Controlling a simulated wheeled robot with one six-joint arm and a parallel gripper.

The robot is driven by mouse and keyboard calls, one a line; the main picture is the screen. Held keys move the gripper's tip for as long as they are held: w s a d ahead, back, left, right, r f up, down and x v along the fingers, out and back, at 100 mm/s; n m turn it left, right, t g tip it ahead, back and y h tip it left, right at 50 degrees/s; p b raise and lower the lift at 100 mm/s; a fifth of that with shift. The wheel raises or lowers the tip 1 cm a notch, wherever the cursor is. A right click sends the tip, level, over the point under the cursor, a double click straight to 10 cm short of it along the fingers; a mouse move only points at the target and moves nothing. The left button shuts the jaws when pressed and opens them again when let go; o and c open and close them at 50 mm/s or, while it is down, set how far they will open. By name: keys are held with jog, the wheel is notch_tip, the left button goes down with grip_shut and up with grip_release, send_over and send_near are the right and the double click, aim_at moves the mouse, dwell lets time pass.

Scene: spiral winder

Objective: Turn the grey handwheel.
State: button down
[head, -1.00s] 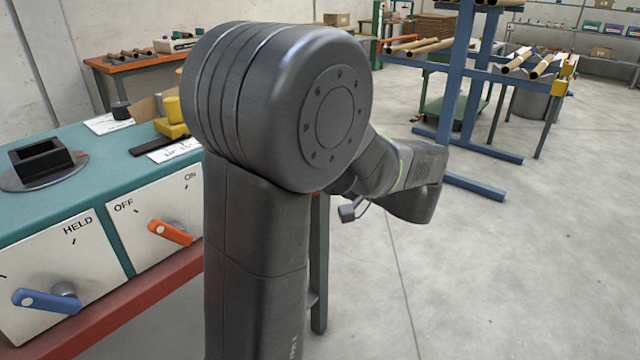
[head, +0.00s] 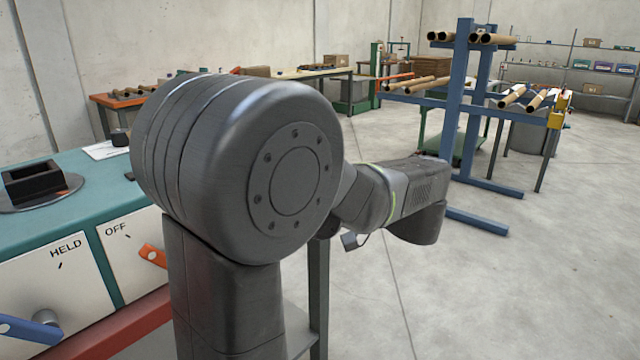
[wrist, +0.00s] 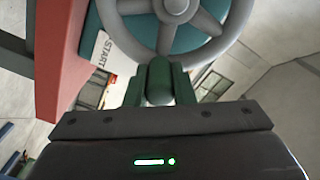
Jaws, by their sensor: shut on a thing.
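The grey handwheel (wrist: 209,44) shows at the top of the wrist view, with its rim, spokes and a round hub (wrist: 176,5). Its upper part is cut off by the picture edge. My gripper (wrist: 159,84) is at the lower rim, its two dark green fingers on either side of a green, round-ended handle (wrist: 159,72). The fingers are shut on this handle. In the head view, my own arm hides the gripper and the handwheel.
A teal-topped machine (head: 92,190) stands at the left, with a blue lever (head: 28,330) and an orange lever (head: 152,255) on white panels. A blue rack (head: 457,100) with cardboard tubes stands farther back. The floor at the right is clear.

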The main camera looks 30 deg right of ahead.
jog(key=c, duration=1.2)
grip_release()
jog(key=shift+c, duration=0.2)
jog(key=p+v, duration=0.2)
jog(key=v, duration=1.2)
jog(key=shift+w+f, duration=0.1)
jog(key=shift+w, duration=0.05)
jog(key=b+x, duration=0.2)
jog(key=x, duration=1.1)
jog(key=shift+w+a, duration=0.2)
jog(key=shift+w, duration=0.15)
jog(key=shift+s, duration=0.1)
